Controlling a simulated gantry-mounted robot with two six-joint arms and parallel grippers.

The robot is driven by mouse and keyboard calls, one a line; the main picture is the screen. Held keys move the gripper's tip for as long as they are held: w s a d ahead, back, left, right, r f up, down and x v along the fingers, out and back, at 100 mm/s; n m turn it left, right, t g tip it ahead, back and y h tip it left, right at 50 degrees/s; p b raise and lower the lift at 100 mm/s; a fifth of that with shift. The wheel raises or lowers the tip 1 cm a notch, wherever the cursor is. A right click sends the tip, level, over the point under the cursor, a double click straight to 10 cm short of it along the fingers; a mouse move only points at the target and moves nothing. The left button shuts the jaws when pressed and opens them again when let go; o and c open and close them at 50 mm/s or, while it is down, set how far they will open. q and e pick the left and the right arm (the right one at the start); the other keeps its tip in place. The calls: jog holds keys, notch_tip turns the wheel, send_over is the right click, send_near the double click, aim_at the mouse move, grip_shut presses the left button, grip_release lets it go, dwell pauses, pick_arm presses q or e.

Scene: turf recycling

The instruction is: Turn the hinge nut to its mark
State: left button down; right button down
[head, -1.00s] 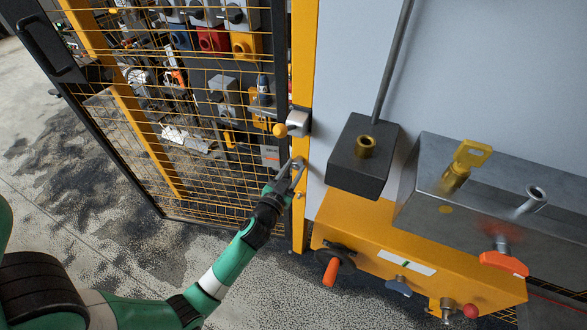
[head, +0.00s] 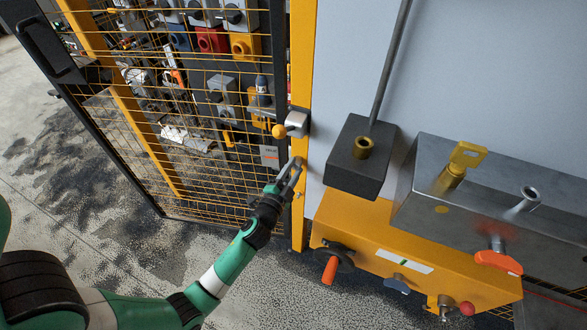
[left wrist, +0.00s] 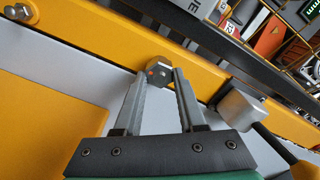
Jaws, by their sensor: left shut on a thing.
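The hinge nut (left wrist: 158,72) is a grey hexagonal nut with a small orange-red dot on its face. It sits on the yellow post (left wrist: 105,47) of the fence. My left gripper (left wrist: 160,76) is shut on it, one finger on each side of the nut. In the head view the left gripper (head: 294,168) reaches the yellow post beside the mesh gate, and its fingers mostly hide the nut. I cannot make out a separate mark on the post. My right gripper is not in view.
A grey latch block with an orange knob (head: 279,131) sits just above the gripper. The mesh gate (head: 190,110) stands to the left. To the right are a dark block (head: 345,180), a grey box with a yellow key (head: 467,157), and a yellow housing (head: 375,228) with handles.

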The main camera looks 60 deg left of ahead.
pick_arm(q)
jog(key=shift+m, duration=0.3)
jog(key=shift+c, duration=2.4)
grip_release()
jog(key=shift+s+d, duration=0.1)
jog(key=v, duration=1.1)
jog(key=shift+d+b, duration=0.15)
jog(key=shift+b, duration=0.15)
jog(key=shift+s, duration=0.15)
